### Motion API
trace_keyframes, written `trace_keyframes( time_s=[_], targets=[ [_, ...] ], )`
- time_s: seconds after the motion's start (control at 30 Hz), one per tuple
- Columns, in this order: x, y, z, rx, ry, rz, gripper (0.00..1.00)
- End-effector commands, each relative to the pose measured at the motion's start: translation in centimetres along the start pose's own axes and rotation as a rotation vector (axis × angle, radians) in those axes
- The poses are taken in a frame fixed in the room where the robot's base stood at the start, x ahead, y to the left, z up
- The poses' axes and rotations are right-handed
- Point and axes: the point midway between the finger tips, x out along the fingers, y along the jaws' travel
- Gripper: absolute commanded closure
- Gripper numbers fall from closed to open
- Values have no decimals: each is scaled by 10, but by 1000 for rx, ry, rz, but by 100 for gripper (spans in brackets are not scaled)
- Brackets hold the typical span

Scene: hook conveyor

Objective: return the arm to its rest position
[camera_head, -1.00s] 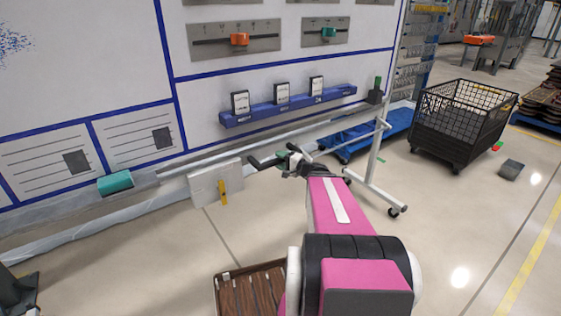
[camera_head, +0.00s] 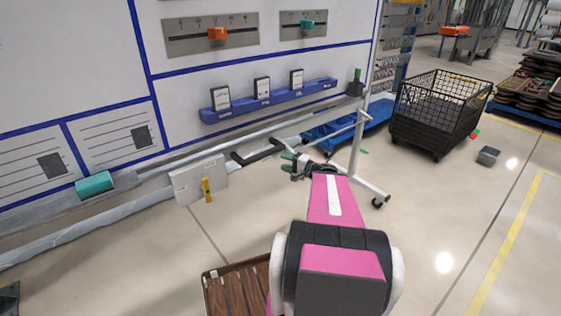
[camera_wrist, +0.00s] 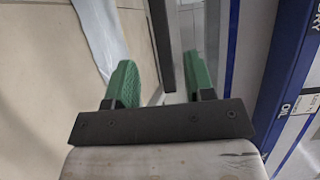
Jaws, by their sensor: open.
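My gripper (camera_head: 293,165) is at the end of my pink arm, in front of the lower edge of the whiteboard. In the wrist view my gripper (camera_wrist: 160,84) shows two green fingers spread apart with nothing between them. A dark bar is seen beyond the fingers in that view. In the head view a black handle-like bar (camera_head: 258,153) lies just left of the gripper; I cannot tell whether they touch. My arm reaches forward from the bottom of the head view.
The whiteboard (camera_head: 60,115) has a blue shelf (camera_head: 270,101) with several cards. A white panel with a yellow clip (camera_head: 207,190) hangs below. A wheeled stand (camera_head: 356,150) is close to the right. A black wire cart (camera_head: 437,115) and a slatted wooden crate (camera_head: 235,290) stand on the floor.

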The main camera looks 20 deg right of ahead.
Motion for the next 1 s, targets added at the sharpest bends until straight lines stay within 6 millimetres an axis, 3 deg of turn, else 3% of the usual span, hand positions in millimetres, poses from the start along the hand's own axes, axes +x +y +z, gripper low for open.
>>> trace_keyframes(
  time_s=[0.63,0.77,1.0],
  targets=[
    [5,4,7,-4,-26,31,51],
    [22,18,29,-20,-108,134,51],
    [56,59,91,-99,-334,464,51]
  ],
)
